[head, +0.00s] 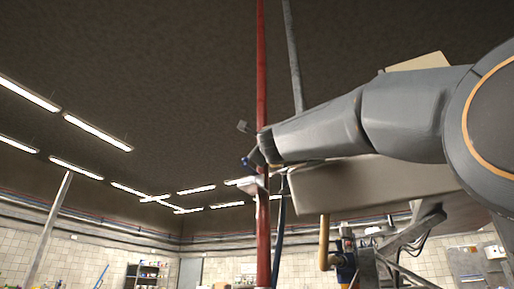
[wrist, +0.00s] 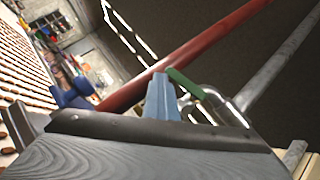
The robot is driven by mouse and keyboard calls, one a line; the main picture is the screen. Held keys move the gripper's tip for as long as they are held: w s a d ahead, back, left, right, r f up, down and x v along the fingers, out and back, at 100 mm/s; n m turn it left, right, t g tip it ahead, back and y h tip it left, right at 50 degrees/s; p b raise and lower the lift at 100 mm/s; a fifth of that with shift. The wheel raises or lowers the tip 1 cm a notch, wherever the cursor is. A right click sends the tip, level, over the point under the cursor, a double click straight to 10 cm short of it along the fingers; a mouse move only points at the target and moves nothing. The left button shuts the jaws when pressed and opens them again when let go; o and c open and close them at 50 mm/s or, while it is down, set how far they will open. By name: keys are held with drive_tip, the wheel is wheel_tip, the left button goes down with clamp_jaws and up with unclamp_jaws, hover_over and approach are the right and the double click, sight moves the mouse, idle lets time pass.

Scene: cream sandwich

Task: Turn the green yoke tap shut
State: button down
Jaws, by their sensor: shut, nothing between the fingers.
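A green bar (wrist: 185,83), which looks like part of the green yoke tap, shows in the wrist view between the red pipe and a grey pipe. It lies just right of the light blue-grey fingers (wrist: 163,98) of my gripper, which look shut with nothing between them. I cannot tell whether the fingers touch the bar. A shiny metal loop (wrist: 222,105) is to the right of the bar; I cannot tell whether they are joined. In the head view my gripper (head: 254,160) is at the red pipe, and no green part can be made out there.
The tall red pipe (head: 262,75) stands upright by my gripper, with a grey pipe (head: 294,55) to its right. Blue parts (wrist: 72,95) sit left of the fingers in the wrist view. A shelf (head: 146,274) stands at the far tiled wall. The left side is open.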

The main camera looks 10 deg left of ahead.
drive_tip(key=shift+w+a+r+p, duration=0.1)
drive_tip(key=shift+a+r+p, duration=0.05)
drive_tip(key=shift+r+p, duration=0.25)
drive_tip(key=shift+a, duration=0.2)
idle(0.3)
drive_tip(key=b+v, duration=0.3)
drive_tip(key=v, duration=0.4)
drive_tip(key=shift+s+f, duration=0.15)
drive_tip(key=shift+s, duration=0.15)
drive_tip(key=shift+d, duration=0.1)
